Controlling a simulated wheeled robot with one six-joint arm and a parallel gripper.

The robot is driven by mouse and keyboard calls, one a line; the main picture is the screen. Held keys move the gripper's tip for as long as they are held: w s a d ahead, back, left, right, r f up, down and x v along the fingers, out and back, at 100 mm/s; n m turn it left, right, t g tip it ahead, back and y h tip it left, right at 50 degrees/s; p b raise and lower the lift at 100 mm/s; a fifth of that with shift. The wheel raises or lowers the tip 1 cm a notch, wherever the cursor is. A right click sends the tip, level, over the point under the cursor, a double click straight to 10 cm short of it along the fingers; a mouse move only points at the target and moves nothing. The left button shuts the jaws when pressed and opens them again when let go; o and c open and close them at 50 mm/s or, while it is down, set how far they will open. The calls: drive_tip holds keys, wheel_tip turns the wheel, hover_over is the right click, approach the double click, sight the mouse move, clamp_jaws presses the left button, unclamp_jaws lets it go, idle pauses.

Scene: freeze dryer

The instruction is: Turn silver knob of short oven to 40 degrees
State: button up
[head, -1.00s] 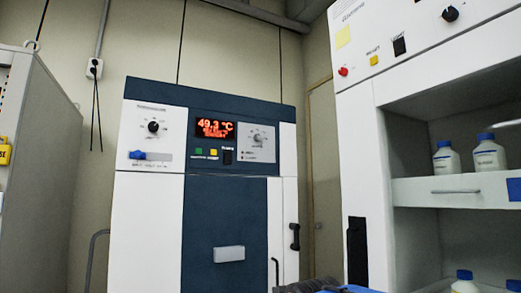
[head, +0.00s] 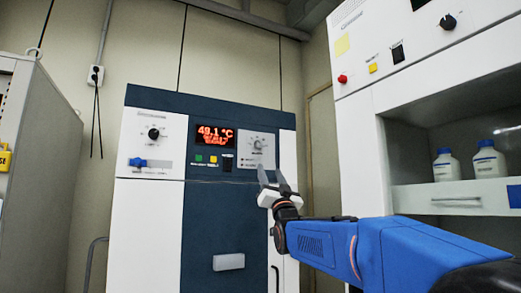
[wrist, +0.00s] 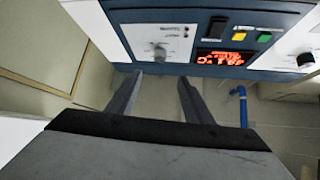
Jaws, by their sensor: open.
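The short oven (head: 150,210) is a white and dark blue cabinet in the middle of the head view. Its silver knob (head: 258,144) sits on a grey dial panel, right of a red display (head: 215,134) that reads about 49.1 °C. In the wrist view the silver knob (wrist: 160,53) lies ahead of the fingers, and the display (wrist: 222,58) is to its right. My gripper (head: 272,174) is open and empty, just below and right of the knob, apart from it. The wrist view shows its two fingers (wrist: 158,85) spread, with nothing between them.
A black knob (head: 154,133) and a blue-handled lever (head: 138,162) are on the oven's left panel. A tall white cabinet (head: 360,120) with white bottles (head: 488,160) stands close on the right. A grey cabinet (head: 45,170) stands at the left.

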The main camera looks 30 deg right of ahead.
sight(260, 146)
drive_tip(key=x, duration=1.6)
drive_tip(key=shift+w+r, duration=0.15)
drive_tip(key=shift+w, duration=0.2)
drive_tip(key=c, duration=1.1)
